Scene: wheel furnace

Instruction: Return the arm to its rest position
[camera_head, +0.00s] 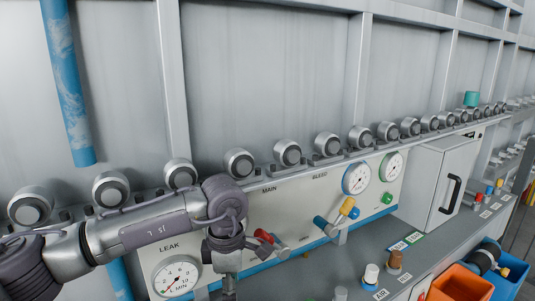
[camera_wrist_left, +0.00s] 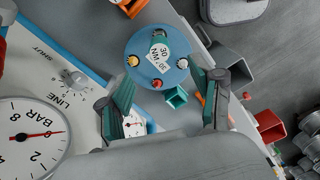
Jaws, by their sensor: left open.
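My left arm (camera_head: 150,232) comes in from the left in the head view and reaches across the panel front. Its wrist bends downward beside the LEAK gauge (camera_head: 176,277), and the gripper's tips are not clear at the bottom edge. In the left wrist view my left gripper (camera_wrist_left: 167,98) is open, its two dark fingers with green pads spread apart. I see nothing held between them. A blue round disc (camera_wrist_left: 143,75) with a white label and several coloured knobs shows beyond the fingers. My right gripper is in neither view.
The grey panel (camera_head: 300,200) carries a MAIN valve with a red part (camera_head: 264,236), a yellow-and-blue BLEED handle (camera_head: 347,208) and gauges (camera_head: 357,179). A row of round fittings (camera_head: 287,152) runs above. A grey cabinet (camera_head: 440,180) and orange bin (camera_head: 462,284) stand right.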

